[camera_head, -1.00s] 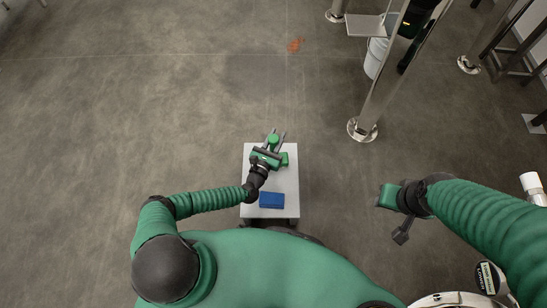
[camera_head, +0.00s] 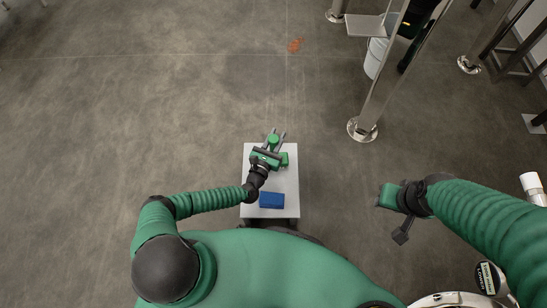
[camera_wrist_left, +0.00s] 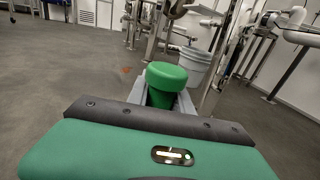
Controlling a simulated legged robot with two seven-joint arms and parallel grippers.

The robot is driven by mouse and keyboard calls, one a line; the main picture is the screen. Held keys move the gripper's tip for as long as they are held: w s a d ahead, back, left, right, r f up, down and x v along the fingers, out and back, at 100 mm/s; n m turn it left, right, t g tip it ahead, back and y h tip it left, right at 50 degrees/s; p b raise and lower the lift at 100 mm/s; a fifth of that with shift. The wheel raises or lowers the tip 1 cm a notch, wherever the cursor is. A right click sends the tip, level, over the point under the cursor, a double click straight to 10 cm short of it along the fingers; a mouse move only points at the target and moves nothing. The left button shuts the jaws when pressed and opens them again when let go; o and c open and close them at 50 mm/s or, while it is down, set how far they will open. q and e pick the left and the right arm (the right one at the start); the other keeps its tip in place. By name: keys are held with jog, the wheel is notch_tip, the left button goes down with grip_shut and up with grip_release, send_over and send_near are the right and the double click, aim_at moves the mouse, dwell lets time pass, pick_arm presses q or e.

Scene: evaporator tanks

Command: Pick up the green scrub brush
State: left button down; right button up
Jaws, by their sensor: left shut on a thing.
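The green scrub brush (camera_head: 273,140) has a round green top and sits between the fingers of my left gripper (camera_head: 277,134). My left gripper is shut on it, over the far part of the small white table (camera_head: 286,182). In the left wrist view the brush (camera_wrist_left: 166,76) stands upright between the grey fingers, its lower part hidden by my gripper's body. My right gripper (camera_head: 390,197) is off to the right, away from the table; its fingers are not clear.
A blue block (camera_head: 272,200) lies on the near part of the table. A steel post (camera_head: 376,108) and a white bucket (camera_head: 376,57) stand beyond to the right. Floor left of the table is clear.

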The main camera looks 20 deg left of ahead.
dwell(0.4)
pick_arm(q)
notch_tip(320, 180, up, 10)
jog(key=p, duration=0.4)
jog(key=shift+p, duration=0.3)
jog(key=c, duration=1.7)
grip_release()
grip_shut()
